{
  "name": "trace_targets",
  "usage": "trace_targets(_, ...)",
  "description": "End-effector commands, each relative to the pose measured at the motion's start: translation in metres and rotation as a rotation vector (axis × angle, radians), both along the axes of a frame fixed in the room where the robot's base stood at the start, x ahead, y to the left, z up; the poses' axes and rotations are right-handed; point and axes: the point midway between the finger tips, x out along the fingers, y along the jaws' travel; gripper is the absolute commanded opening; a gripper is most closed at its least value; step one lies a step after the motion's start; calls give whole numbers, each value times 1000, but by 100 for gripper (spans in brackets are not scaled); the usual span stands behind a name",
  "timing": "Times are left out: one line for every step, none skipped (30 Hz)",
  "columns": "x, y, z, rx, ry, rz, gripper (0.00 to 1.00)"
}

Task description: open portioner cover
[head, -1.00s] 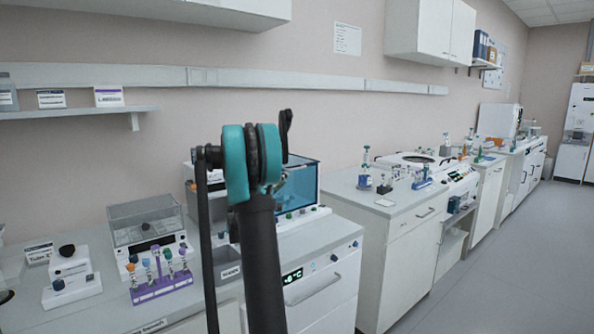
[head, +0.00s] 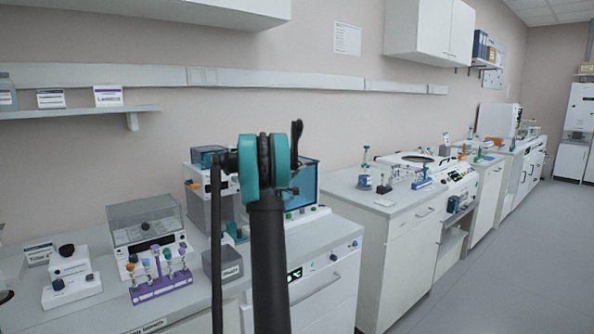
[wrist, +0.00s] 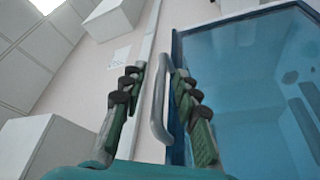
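The blue see-through cover (head: 306,183) stands on a white machine right behind my arm in the head view; my arm hides its left part. In the wrist view the cover (wrist: 258,85) fills the right side, with a grey upright bar handle (wrist: 157,105) at its left edge. My gripper (wrist: 159,78) is open, with one green and black finger on each side of the handle. Gaps show between the fingers and the handle, so it is not clasped. In the head view my gripper is mostly hidden behind my arm.
A purple rack (head: 163,285) with several capped tubes stands on the left bench, near a clear-lidded device (head: 147,221). A grey bin (head: 222,265) sits close to my arm. Further right are a bench (head: 398,208) with a round-topped machine and free floor (head: 490,270).

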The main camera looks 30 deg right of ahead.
Motion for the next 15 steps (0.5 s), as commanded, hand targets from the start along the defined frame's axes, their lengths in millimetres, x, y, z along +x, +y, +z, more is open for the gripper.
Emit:
trace_targets(0, 0, 0, 0, 0, 0, 31)
trace_targets(0, 0, 0, 0, 0, 0, 30)
trace_targets(0, 0, 0, 0, 0, 0, 25)
trace_targets(0, 0, 0, 0, 0, 0, 21)
trace_targets(0, 0, 0, 0, 0, 0, 17)
trace_targets(0, 0, 0, 0, 0, 0, 12)
trace_targets(0, 0, 0, 0, 0, 0, 8)
trace_targets(0, 0, 0, 0, 0, 0, 5)
trace_targets(0, 0, 0, 0, 0, 0, 0)
trace_targets(0, 0, 0, 0, 0, 0, 0)
trace_targets(0, 0, 0, 0, 0, 0, 0)
trace_targets(0, 0, 0, 0, 0, 0, 0)
trace_targets(0, 0, 0, 0, 0, 0, 0)
trace_targets(0, 0, 0, 0, 0, 0, 0)
trace_targets(0, 0, 0, 0, 0, 0, 0)
